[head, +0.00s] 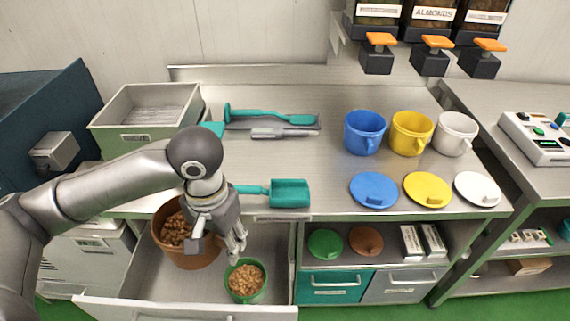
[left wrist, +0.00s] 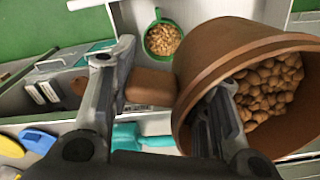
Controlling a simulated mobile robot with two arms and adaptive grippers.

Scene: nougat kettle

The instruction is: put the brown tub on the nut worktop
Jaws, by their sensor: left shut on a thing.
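The brown tub (head: 185,258), full of brown nuts, is upright at the left of the open drawer in the head view. I cannot tell whether it touches the drawer floor. My left gripper (head: 236,245) is at its right side and shut on it. In the left wrist view the brown tub (left wrist: 225,55) fills the right side, with its brown handle (left wrist: 150,86) between the fingers of my left gripper (left wrist: 160,95). The steel worktop (head: 335,180) lies above the drawer; its front label is too small to read. My right gripper is not in view.
A green tub (head: 245,292) of nuts stands in the drawer (head: 190,308) to the right. On the worktop are a teal scoop (head: 290,193), a grey bin (head: 145,125), blue, yellow and white tubs (head: 411,135) and their lids (head: 428,190). Bare steel lies between scoop and lids.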

